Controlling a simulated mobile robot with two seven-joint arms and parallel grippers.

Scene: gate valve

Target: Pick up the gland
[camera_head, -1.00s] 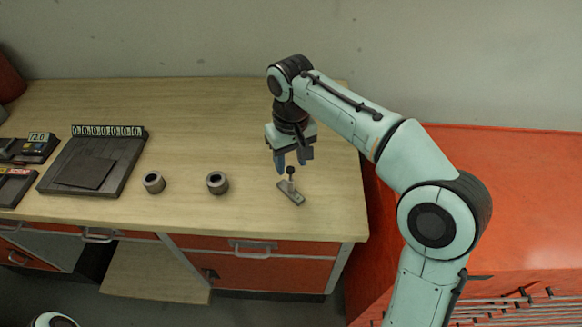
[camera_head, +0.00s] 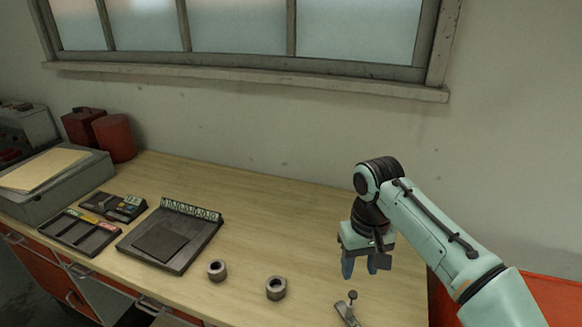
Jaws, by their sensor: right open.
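My right gripper (camera_head: 366,268) is open and empty above the right part of the wooden workbench, fingers pointing down. Below it, near the bottom edge of the picture, is a small flat metal plate with an upright stem and dark knob (camera_head: 352,297); its lower end is cut off. To the left stand two short grey hollow cylinders: a larger one (camera_head: 276,288) and a smaller one (camera_head: 217,270). Both are upright on the bench, apart from the gripper. I cannot tell for certain which of these pieces is the gland. My left gripper is out of view.
A dark tray with a row of numbered tags (camera_head: 205,252) lies left of the cylinders. Further left are a dark tray with coloured labels (camera_head: 100,242), a small device (camera_head: 130,207), a grey case (camera_head: 35,205) and red canisters (camera_head: 115,138). The bench's back middle is clear.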

